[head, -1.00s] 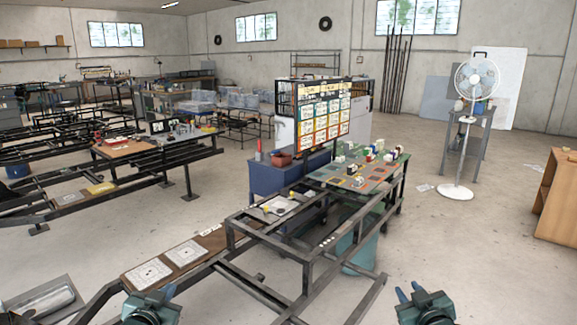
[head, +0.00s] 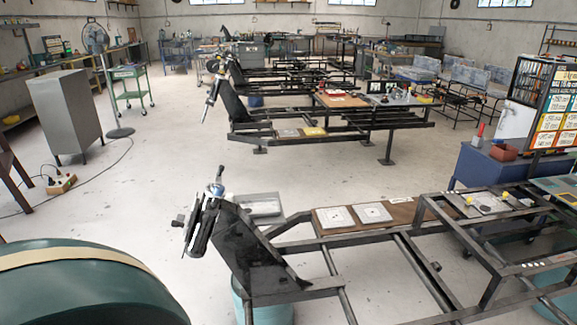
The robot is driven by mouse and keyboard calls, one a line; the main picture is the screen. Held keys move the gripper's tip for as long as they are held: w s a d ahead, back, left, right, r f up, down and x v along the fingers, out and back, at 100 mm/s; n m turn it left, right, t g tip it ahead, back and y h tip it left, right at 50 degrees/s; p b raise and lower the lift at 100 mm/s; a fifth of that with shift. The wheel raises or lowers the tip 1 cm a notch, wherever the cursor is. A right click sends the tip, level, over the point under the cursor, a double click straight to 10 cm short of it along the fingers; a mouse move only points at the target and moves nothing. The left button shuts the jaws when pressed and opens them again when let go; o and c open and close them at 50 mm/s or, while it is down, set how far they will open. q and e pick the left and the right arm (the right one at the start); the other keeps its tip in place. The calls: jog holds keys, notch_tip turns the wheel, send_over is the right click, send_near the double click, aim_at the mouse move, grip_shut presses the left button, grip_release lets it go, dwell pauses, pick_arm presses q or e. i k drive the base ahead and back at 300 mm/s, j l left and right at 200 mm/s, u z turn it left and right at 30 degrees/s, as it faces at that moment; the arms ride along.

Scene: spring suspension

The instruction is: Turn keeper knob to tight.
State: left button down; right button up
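No keeper knob can be made out for certain in the head view. A dark spring-and-strut assembly (head: 204,222) stands tilted at the left end of the near black metal frame (head: 330,284). A silver upright piece (head: 219,174) tops it, and a small dark knob-like part (head: 179,220) sticks out on its left side. This part is too small to identify. A black angled plate (head: 248,252) joins the assembly to the frame. Neither of my grippers shows in the view.
Two white plates (head: 336,217) (head: 373,212) lie on the frame's brown board. A blue cabinet (head: 484,166) stands behind it at the right. A grey cabinet (head: 66,115), a fan (head: 97,42) and a power strip (head: 61,183) are at the left. Open floor lies between.

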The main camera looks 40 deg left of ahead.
aim_at(218, 190)
jog(key=u, duration=1.7)
